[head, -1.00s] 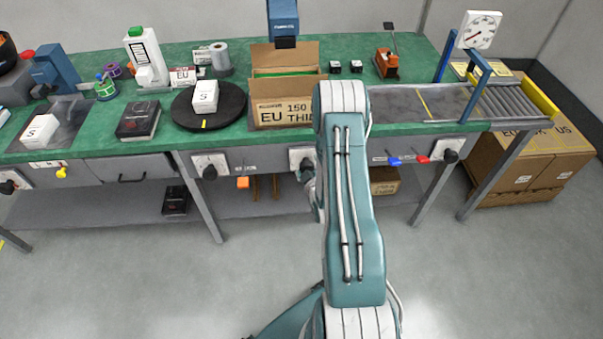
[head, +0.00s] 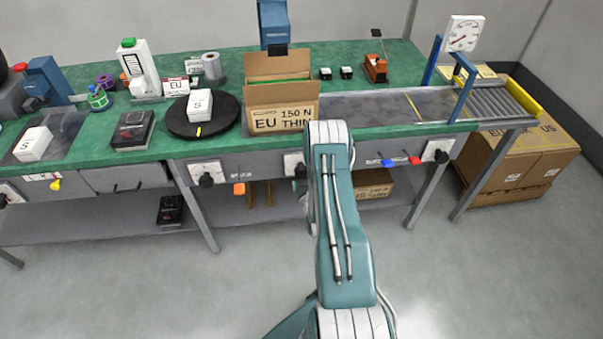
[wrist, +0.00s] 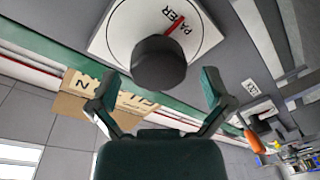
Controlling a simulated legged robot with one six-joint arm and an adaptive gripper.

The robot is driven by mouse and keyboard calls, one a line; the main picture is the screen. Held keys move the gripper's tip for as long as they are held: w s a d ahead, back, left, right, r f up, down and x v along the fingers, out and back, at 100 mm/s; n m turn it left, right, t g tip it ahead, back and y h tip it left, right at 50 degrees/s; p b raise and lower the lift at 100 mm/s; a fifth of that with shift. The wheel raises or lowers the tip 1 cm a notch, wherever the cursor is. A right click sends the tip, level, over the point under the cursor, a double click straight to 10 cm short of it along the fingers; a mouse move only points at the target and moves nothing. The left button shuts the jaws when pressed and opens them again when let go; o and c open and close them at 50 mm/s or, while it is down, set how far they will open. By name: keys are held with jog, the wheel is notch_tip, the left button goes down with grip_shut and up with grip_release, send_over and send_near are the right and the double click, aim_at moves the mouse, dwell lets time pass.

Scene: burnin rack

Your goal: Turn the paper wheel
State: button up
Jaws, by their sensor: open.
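The paper wheel is a black round knob (wrist: 158,62) on a white dial plate marked "PAPER" with a red line, upper middle of the wrist view. My gripper (wrist: 160,98) is open and empty there, one finger on each side just below the knob; I cannot tell whether either touches it.
An open cardboard box (head: 284,118) stands on the green bench above. Other dial knobs (head: 206,178) and an orange switch (head: 239,188) line the bench front. A black turntable (head: 229,117) bears a white box (head: 199,105). The floor before the bench is clear.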

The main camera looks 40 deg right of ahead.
jog(key=shift+x, duration=0.75)
jog(key=shift+w+d, duration=0.1)
jog(key=shift+d, duration=0.15)
jog(key=c, duration=1)
jog(key=shift+a, duration=0.1)
jog(key=shift+c, duration=0.2)
jog(key=shift+m, duration=0.3)
